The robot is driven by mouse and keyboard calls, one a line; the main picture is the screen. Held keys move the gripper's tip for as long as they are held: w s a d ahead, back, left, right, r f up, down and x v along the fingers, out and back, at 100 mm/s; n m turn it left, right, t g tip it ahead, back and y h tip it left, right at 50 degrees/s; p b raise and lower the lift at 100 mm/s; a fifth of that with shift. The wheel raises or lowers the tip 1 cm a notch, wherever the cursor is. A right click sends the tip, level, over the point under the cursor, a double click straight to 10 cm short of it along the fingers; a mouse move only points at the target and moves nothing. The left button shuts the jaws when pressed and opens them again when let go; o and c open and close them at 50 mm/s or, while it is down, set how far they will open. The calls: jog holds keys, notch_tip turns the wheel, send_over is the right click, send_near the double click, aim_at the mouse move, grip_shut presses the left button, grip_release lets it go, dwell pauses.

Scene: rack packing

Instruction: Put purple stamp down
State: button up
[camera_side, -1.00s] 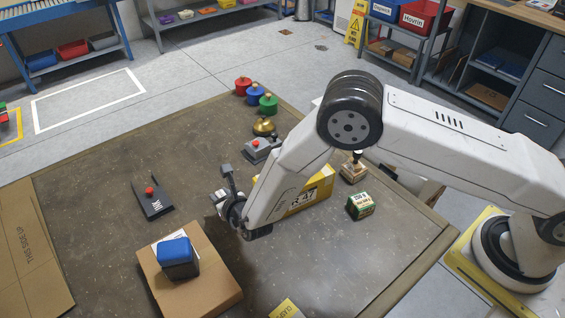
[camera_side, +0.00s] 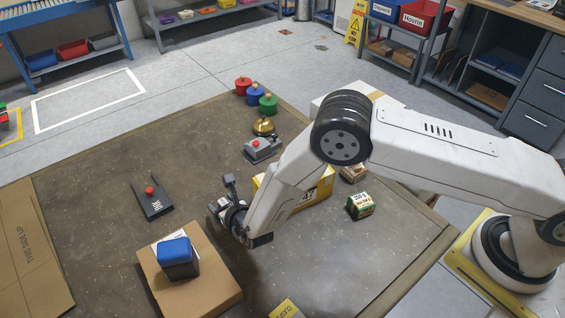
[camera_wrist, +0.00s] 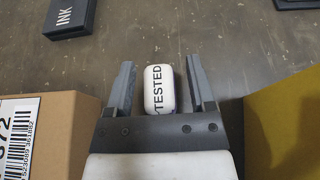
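The task's stamp (camera_wrist: 159,90) shows in the wrist view as a white rounded block with TESTED on its top and a thin bluish-purple edge low on its side. It stands between the two fingers of my gripper (camera_wrist: 160,85). A strip of dark floor shows on each side of it, so the fingers are open around it and apart from it. Whether its base touches the floor mat is hard to tell. In the side view my gripper (camera_side: 222,208) is low over the mat, and the stamp cannot be made out there.
A cardboard box (camera_side: 215,285) with a blue-topped block (camera_side: 176,250) stands close on one side. A yellow box (camera_side: 318,190) stands close on the other. Bare mat lies between.

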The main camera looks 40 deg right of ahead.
jog(key=shift+r, duration=0.15)
jog(key=shift+s, duration=0.15)
jog(key=shift+v, duration=5.85)
